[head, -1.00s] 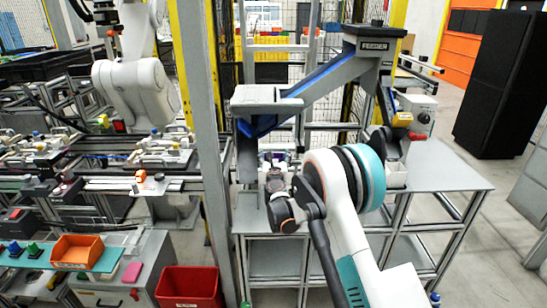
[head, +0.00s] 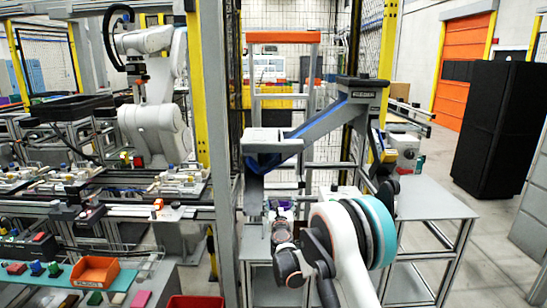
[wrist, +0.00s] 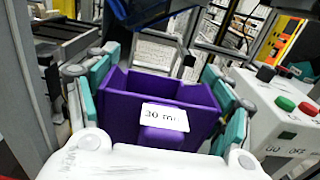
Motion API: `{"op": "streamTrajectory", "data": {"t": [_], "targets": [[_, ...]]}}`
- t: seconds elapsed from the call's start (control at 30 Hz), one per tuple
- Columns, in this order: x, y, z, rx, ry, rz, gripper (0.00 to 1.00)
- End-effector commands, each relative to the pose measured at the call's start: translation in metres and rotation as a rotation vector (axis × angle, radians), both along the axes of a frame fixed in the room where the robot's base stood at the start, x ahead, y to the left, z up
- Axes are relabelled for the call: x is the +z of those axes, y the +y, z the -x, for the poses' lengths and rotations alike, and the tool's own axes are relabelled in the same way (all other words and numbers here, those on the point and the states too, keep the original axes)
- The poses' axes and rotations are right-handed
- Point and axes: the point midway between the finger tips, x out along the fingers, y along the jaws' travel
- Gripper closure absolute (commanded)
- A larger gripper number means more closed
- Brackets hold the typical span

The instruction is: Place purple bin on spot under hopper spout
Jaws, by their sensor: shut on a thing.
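The purple bin (wrist: 150,120) with a white "30 mm" label shows in the wrist view, upright between the teal finger pads. My gripper (wrist: 160,72) is shut on its two sides. In the head view my arm covers most of the gripper and bin, over the left part of a grey table (head: 430,203). The hopper (head: 325,125), a grey sloping chute with blue edges, stands above and behind the gripper. Its low end is at the left; a dark blue part (wrist: 150,8) hangs beyond the bin in the wrist view. The spot under the spout is hidden.
A white control box (wrist: 285,118) with red, green and black knobs stands close right of the gripper. A grey post (head: 223,150) rises left of the table. An orange bin (head: 95,272) and small coloured blocks lie at the left. The table's right part is clear.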

Motion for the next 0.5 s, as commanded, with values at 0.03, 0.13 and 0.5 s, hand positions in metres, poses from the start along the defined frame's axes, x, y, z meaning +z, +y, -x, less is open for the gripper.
{"op": "streamTrajectory", "data": {"t": [0.03,0.13,0.5], "targets": [[0.003,-0.007,0.003,-0.003,0.0,0.0,0.53],[0.008,-0.016,0.01,-0.003,0.0,0.0,0.53],[0.031,-0.063,0.051,-0.004,0.0,0.0,0.53]]}}
